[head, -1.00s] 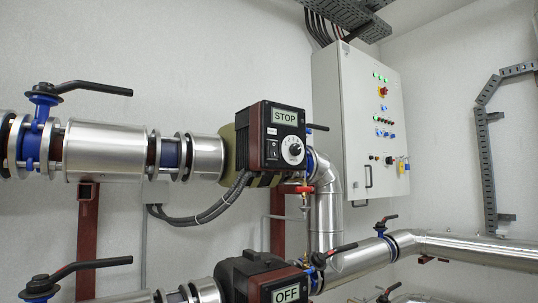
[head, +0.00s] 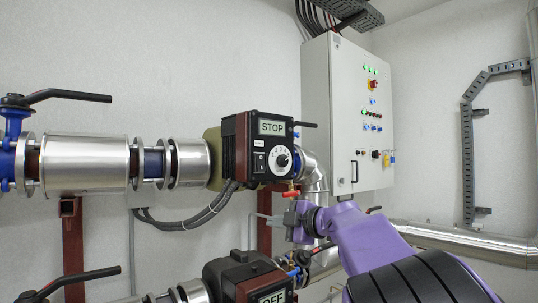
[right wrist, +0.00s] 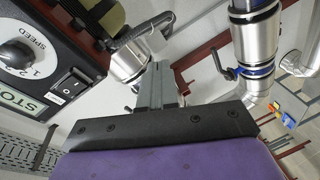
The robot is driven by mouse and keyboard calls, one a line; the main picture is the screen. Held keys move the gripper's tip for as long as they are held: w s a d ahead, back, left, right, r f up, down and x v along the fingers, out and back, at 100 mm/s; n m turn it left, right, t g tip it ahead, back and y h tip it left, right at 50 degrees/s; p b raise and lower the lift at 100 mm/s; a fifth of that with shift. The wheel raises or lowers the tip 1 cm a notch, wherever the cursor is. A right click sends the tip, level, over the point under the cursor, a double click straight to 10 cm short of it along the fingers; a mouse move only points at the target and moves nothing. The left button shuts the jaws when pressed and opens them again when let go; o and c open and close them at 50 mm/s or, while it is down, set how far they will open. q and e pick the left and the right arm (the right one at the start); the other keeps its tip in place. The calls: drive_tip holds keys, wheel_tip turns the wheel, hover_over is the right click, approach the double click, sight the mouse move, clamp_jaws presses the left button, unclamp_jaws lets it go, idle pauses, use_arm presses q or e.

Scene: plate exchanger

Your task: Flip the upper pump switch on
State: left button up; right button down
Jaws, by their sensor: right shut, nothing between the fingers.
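The upper pump (head: 230,165) has a black control box with a display (head: 271,127) reading STOP. A small black rocker switch (head: 259,163) sits on its face, left of a white speed dial (head: 283,160). The right wrist view shows the switch (right wrist: 72,81) at the left, beside the STOP display (right wrist: 22,100) and the dial (right wrist: 17,54). My right gripper (head: 262,216) is shut and empty, below the control box and apart from the switch. Its closed fingers (right wrist: 158,75) point away from the wrist camera, right of the switch. My left gripper is not in view.
A lower pump (head: 240,272) with a partly cut-off OFF display stands below. A red-handled valve (head: 291,194) and steel elbow pipe (head: 314,175) are close to my right gripper. A grey electrical cabinet (head: 345,110) hangs behind at the right. Cables (head: 205,215) run below the upper pump.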

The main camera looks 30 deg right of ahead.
drive_tip(key=s+d+r+n+h+p, duration=0.1)
drive_tip(key=s+r, duration=0.3)
drive_tip(key=r, duration=0.4)
drive_tip(key=s+d+r+n+h, duration=0.15)
drive_tip(key=s+r, duration=0.25)
drive_tip(key=r, duration=0.4)
drive_tip(key=p, duration=0.6)
approach(262, 169)
drive_tip(key=shift+t, duration=0.4)
drive_tip(key=w, duration=0.3)
drive_tip(key=w+f, duration=0.1)
drive_tip(key=w, duration=0.1)
drive_tip(key=shift+w+a, duration=0.15)
drive_tip(key=shift+w, duration=0.1)
drive_tip(key=shift+w+f, duration=0.15)
drive_tip(key=shift+w, duration=0.4)
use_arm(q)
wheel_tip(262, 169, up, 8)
use_arm(e)
drive_tip(key=shift+w+f, duration=0.1)
drive_tip(key=shift+a, duration=0.15)
